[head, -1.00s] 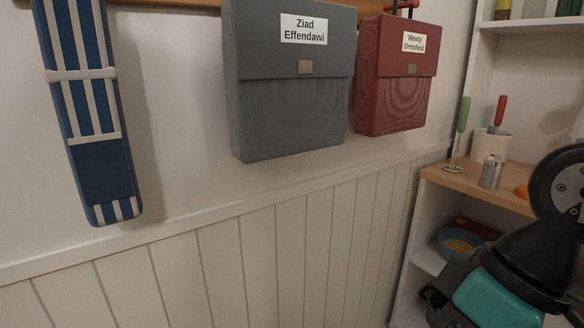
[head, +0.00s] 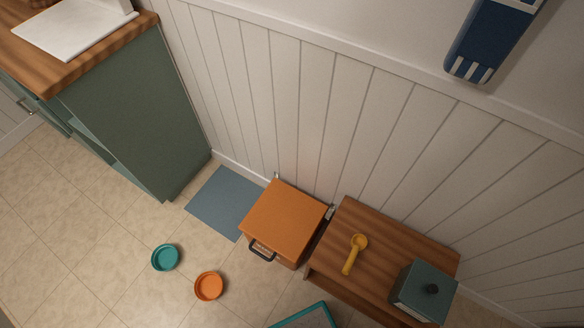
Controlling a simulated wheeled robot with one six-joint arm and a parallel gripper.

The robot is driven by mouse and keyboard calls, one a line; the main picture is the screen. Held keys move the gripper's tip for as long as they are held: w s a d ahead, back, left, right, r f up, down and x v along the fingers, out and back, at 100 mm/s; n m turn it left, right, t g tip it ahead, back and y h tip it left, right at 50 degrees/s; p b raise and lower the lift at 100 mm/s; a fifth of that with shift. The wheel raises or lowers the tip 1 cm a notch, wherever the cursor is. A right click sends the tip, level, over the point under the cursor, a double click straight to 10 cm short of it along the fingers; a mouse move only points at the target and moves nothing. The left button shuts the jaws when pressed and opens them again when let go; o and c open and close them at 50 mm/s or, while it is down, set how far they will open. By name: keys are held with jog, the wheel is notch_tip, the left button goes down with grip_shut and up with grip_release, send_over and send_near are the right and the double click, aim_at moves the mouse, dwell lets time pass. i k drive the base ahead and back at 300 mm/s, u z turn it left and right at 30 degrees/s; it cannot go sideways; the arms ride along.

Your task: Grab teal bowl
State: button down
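The teal bowl (head: 165,257) sits on the tiled floor at the lower left of the head view. It is small and round, and looks empty. An orange bowl (head: 208,286) of similar size sits just to its right and a little nearer. The two bowls are apart. My gripper is not in the current view.
An orange box with a dark handle (head: 285,222) stands by the wall, beside a grey-blue mat (head: 223,202). A wooden bench (head: 385,245) holds a yellow scoop (head: 355,253) and a dark teal box (head: 424,291). A green cabinet (head: 140,110) stands upper left. Floor left of the bowls is clear.

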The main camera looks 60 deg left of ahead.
aim_at(165, 258)
jog(key=u, duration=5.7)
jog(key=i, duration=1.6)
jog(key=z, duration=3.4)
